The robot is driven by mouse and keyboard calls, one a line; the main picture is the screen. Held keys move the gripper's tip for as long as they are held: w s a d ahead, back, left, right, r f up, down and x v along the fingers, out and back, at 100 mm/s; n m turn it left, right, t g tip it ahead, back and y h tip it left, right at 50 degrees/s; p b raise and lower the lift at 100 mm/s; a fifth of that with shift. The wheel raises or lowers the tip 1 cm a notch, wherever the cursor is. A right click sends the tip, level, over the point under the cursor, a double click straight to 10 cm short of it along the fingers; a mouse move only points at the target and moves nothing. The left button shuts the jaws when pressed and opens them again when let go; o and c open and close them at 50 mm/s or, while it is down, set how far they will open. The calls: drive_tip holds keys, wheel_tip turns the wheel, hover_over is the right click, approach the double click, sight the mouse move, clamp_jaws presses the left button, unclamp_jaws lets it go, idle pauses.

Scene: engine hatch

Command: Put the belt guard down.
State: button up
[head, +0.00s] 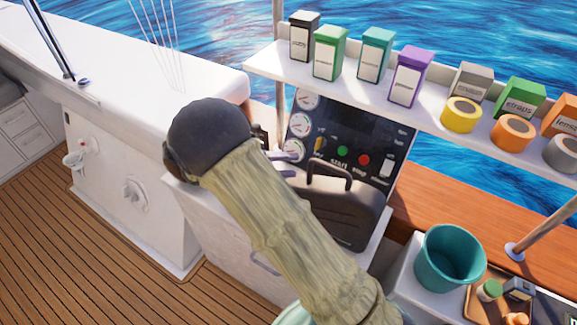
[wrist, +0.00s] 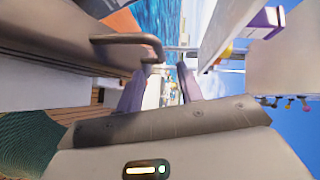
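The belt guard (head: 345,213) is a dark grey-brown cover with a bar handle (head: 331,172). In the head view it stands just below the gauge panel, its lower left hidden by my arm. In the wrist view the guard (wrist: 60,50) fills the upper left, and its handle (wrist: 128,40) reaches toward my fingertips. My gripper (wrist: 162,75) is open, with a clear gap between its two fingers. In the head view my gripper (head: 284,163) is mostly hidden behind my wrist, with its tips left of the handle. I cannot tell whether a finger touches the handle.
The gauge panel (head: 350,135) has green and red buttons. A shelf (head: 395,88) with several boxes and tape rolls hangs above it. A teal bucket (head: 450,258) and a tray of small items (head: 480,308) are at lower right. The wooden deck (head: 80,240) is clear at left.

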drive_tip(key=s+d+n+y, duration=0.6)
drive_tip(key=n+y, duration=0.2)
drive_tip(key=n, duration=0.8)
drive_tip(key=s+d+n+t+y, duration=0.1)
drive_tip(key=s+d+n+y, duration=0.4)
drive_tip(key=n, duration=1.1)
drive_tip(key=s+y, duration=0.2)
drive_tip(key=y, duration=0.1)
drive_tip(key=shift+d+f+n, duration=0.3)
drive_tip(key=shift+d, duration=0.1)
drive_tip(key=shift+w, duration=0.1)
drive_tip(key=shift+s, duration=0.2)
